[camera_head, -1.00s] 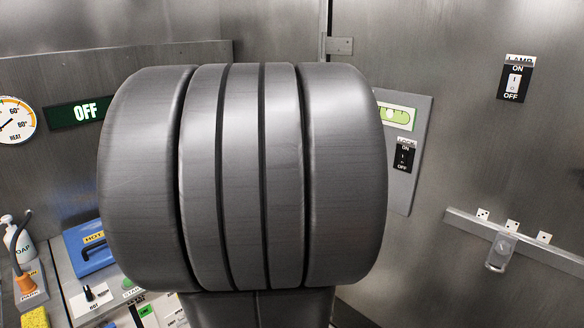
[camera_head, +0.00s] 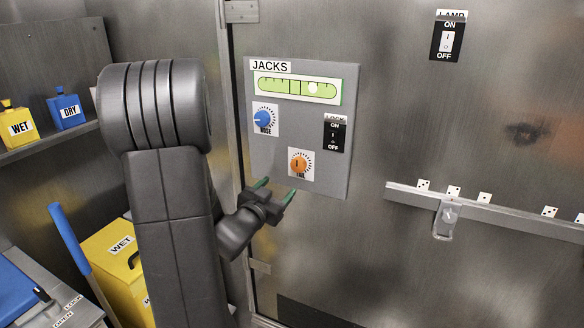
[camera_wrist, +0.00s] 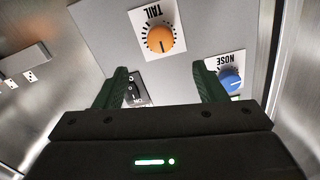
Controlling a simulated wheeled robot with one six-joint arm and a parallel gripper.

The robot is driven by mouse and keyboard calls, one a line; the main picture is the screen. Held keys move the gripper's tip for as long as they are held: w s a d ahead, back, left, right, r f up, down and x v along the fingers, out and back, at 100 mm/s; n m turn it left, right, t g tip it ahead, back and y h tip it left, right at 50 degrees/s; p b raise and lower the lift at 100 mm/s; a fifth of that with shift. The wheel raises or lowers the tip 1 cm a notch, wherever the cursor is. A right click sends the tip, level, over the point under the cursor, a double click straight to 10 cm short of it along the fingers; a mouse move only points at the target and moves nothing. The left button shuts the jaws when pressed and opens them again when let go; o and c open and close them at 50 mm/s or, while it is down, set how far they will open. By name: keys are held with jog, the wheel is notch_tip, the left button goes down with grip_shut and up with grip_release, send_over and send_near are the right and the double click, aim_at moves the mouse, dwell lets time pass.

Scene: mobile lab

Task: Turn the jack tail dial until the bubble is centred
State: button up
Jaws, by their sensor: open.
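The orange TAIL dial (camera_head: 299,163) sits low on the grey JACKS panel (camera_head: 290,130). It also shows in the wrist view (camera_wrist: 160,38), ahead of the fingers, with its dark pointer mark facing down in that picture. The green level vial (camera_head: 298,88) is at the panel's top, and its pale bubble (camera_head: 313,88) lies right of the vial's middle. My gripper (camera_head: 276,189) is open and empty, below and left of the TAIL dial, apart from it. In the wrist view, its green fingers (camera_wrist: 160,80) stand spread, with the dial beyond and between them.
The blue NOSE dial (camera_head: 264,118) is up and left of the TAIL dial. A black LOCK switch (camera_head: 334,134) is on the right, its rocker position unclear. A LAMP switch (camera_head: 446,38) and a metal rail (camera_head: 480,208) are on the right wall. A yellow WET bin (camera_head: 118,262) stands left.

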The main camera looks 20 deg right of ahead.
aim_at(297, 168)
jog(key=p+x, duration=0.2)
jog(key=x, duration=1.1)
jog(key=shift+a, duration=0.1)
jog(key=c, duration=1)
